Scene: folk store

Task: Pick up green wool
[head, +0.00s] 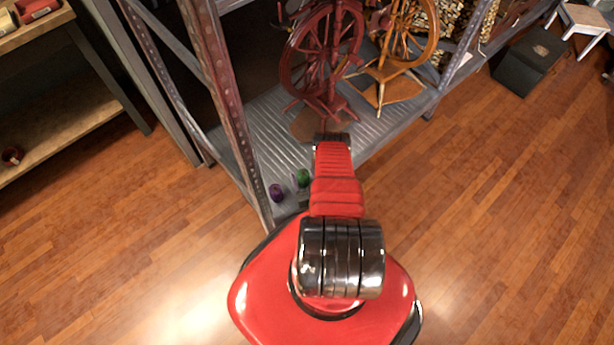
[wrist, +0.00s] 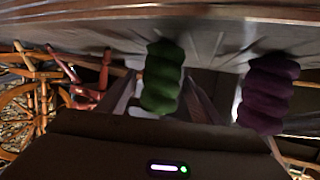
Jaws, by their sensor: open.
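The green wool (head: 302,178) stands on the low metal shelf, just left of my red arm in the head view. In the wrist view, which looks upside down, the green wool (wrist: 162,77) shows in the middle, against the shelf surface. My gripper (wrist: 160,97) is open, with one finger on each side of the green wool as seen there. No firm contact shows, and I cannot tell how deep the wool is between the fingers. In the head view my arm hides the gripper.
A purple wool (head: 277,192) stands close to the green one, and it is on the right in the wrist view (wrist: 267,93). A shelf post (head: 226,100) rises at the left. Dark red (head: 322,60) and orange (head: 398,55) spinning wheels stand farther back on the shelf.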

